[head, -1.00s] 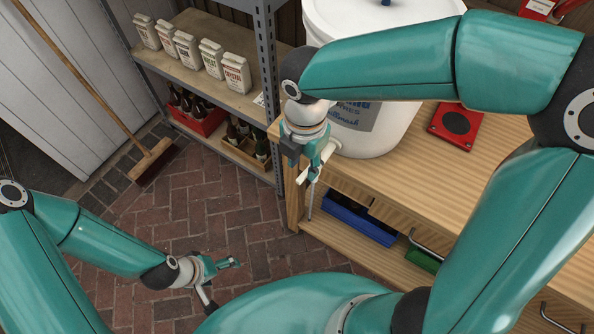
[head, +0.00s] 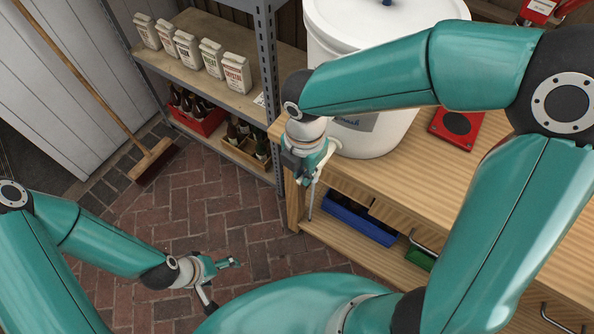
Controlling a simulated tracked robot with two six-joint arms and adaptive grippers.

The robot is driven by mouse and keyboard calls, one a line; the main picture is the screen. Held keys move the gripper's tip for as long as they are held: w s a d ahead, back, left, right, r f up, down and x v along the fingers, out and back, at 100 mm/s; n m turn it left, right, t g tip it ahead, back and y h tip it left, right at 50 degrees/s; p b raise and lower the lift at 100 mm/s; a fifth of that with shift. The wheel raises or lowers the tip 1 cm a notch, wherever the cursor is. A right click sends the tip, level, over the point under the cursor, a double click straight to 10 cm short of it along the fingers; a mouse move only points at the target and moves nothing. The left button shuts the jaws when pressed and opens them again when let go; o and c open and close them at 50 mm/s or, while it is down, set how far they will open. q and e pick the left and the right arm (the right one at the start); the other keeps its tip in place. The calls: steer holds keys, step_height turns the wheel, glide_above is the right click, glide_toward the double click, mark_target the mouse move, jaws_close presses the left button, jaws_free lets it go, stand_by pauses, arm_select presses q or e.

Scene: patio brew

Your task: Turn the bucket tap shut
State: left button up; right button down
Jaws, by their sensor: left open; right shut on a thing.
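The white bucket (head: 385,138) stands on the wooden workbench with its lid on. My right arm passes in front of it and hides much of its front and label. My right gripper (head: 312,178) is at the bucket's lower left side, by the bench's left edge, and is shut on the bucket tap. The tap itself is mostly hidden by the gripper, so I cannot tell how its lever is turned. My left gripper (head: 222,282) is open and empty, low over the brick floor, well apart from the bucket.
The workbench (head: 455,185) has a red scale (head: 455,127) right of the bucket and blue (head: 360,218) and green bins on its lower shelf. A metal shelf (head: 205,88) with paper bags and bottle crates stands left. A broom (head: 150,165) leans there.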

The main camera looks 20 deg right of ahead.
steer(key=shift+a, duration=0.35)
steer(key=shift+d, duration=0.2)
steer(key=shift+w+d+m, duration=0.1)
steer(key=shift+w+m, duration=0.1)
steer(key=shift+m, duration=0.2)
steer(key=shift+w+d+f+m+b, duration=0.15)
steer(key=shift+w+m+b, duration=0.6)
steer(key=shift+m, duration=1.8)
steer(key=shift+w+d+r+m+b, duration=0.15)
steer(key=shift+w+m+b, duration=0.65)
steer(key=shift+m, duration=1.7)
steer(key=shift+w+d+f+m+b, duration=0.1)
steer(key=shift+w+d+m+b, duration=0.25)
steer(key=shift+w+m, duration=1.45)
steer(key=shift+s+a+m, duration=0.1)
steer(key=shift+s+m, duration=0.7)
steer(key=shift+m, duration=0.15)
steer(key=c, duration=1.2)
jaws_free()
